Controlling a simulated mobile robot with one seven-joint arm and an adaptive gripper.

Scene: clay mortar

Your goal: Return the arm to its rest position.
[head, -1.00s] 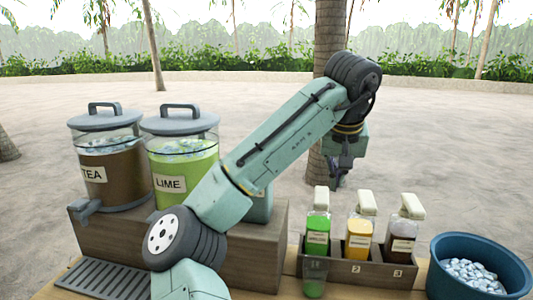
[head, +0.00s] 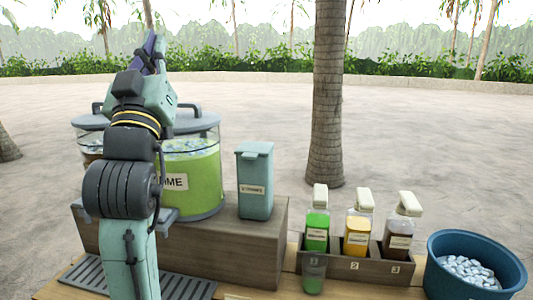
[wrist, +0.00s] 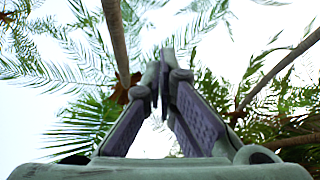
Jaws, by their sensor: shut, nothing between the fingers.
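My gripper (head: 152,52) is at the upper left in the head view, raised above the lidded dispensers and pointing upward. It is shut and empty. In the wrist view its two fingers (wrist: 162,85) meet at the tips against palm fronds and bright sky. My arm is folded upright at the left and hides most of the tea dispenser (head: 88,143) and part of the lime dispenser (head: 195,170).
A teal canister (head: 255,185) stands on the wooden riser (head: 262,240). A blue tub (head: 445,280) of ice is at the right. A drip tray (head: 185,288) lies in front.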

